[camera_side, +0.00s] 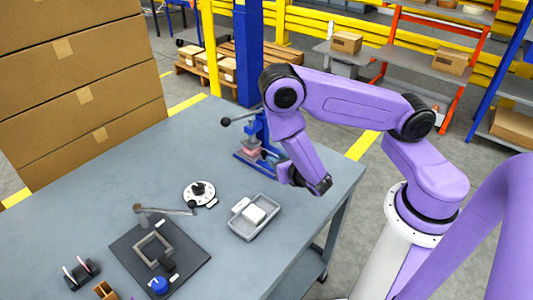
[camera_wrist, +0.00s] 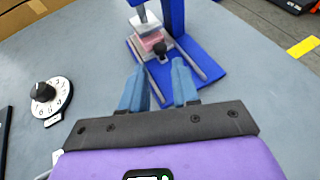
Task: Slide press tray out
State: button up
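The blue press (camera_side: 262,128) stands near the table's far right edge; its blue base (camera_wrist: 196,52) shows at the top of the wrist view. The press tray (camera_wrist: 143,48) sits between two grey rails under the ram, with a pinkish block (camera_wrist: 150,39) on it and a black knob (camera_wrist: 160,49) at its front. My gripper (camera_wrist: 160,82) is open and empty, its two blue fingers pointing at the knob, which lies ahead of the fingertips and apart from them. In the side view my gripper (camera_side: 272,158) is close in front of the press, its fingers partly hard to make out.
A grey bin with a white block (camera_side: 254,214) is on the table nearby. A white dial (camera_side: 199,193) with a black knob also shows in the wrist view (camera_wrist: 49,97). A black fixture plate (camera_side: 132,262) lies front left. Cardboard boxes (camera_side: 80,90) stand behind. Table around the press is mostly clear.

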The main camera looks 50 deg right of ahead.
aim_at(265, 152)
jog(key=x, duration=0.8)
jog(key=shift+w+f, duration=0.1)
grip_shut()
